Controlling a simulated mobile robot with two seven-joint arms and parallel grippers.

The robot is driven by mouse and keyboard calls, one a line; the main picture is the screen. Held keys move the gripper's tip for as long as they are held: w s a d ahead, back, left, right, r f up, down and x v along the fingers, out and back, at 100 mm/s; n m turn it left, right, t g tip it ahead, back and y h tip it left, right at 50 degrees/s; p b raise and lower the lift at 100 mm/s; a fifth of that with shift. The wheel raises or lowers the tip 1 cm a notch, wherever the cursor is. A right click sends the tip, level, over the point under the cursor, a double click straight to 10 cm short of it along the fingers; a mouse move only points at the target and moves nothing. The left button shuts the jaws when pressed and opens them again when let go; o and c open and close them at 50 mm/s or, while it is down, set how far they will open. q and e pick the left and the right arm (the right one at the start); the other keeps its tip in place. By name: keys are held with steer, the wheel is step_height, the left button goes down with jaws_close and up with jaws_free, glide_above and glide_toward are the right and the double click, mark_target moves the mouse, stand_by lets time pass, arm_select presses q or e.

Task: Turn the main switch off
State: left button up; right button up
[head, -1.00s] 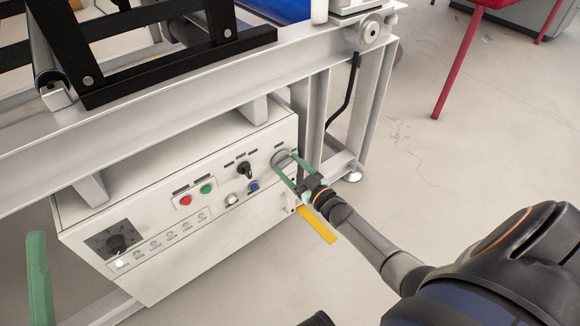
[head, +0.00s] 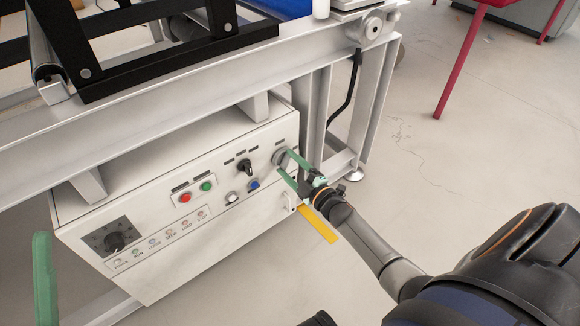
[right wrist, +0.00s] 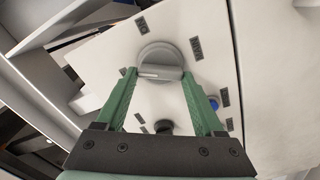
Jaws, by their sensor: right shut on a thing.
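The main switch is a round grey knob (head: 281,157) with a raised bar handle, at the upper right end of the white control box (head: 215,232). It also shows in the right wrist view (right wrist: 160,62), with the bar lying across that picture. My right gripper (head: 290,165) has its green fingers on either side of the bar, shut on it; the fingers show in the right wrist view (right wrist: 158,78) too. Small dark labels surround the knob. My left gripper shows only as one green finger (head: 42,278) at the left edge, away from the box.
A grey frame (head: 190,85) stands above.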

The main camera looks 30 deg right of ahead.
steer(key=n, duration=0.2)
steer(key=n+b, duration=0.1)
steer(key=n, duration=0.2)
steer(key=shift+f+n+b, duration=0.2)
steer(key=shift+n+b, duration=0.1)
stand_by(0.5)
steer(key=o, duration=1.4)
steer(key=shift+r, duration=0.1)
steer(key=s+p, duration=0.1)
steer(key=s, duration=0.3)
steer(key=s+p, duration=0.1)
steer(key=s, duration=0.3)
steer(key=s+d+p, duration=0.1)
steer(key=s+p, duration=0.1)
steer(key=s, duration=0.2)
steer(key=shift+s, duration=0.3)
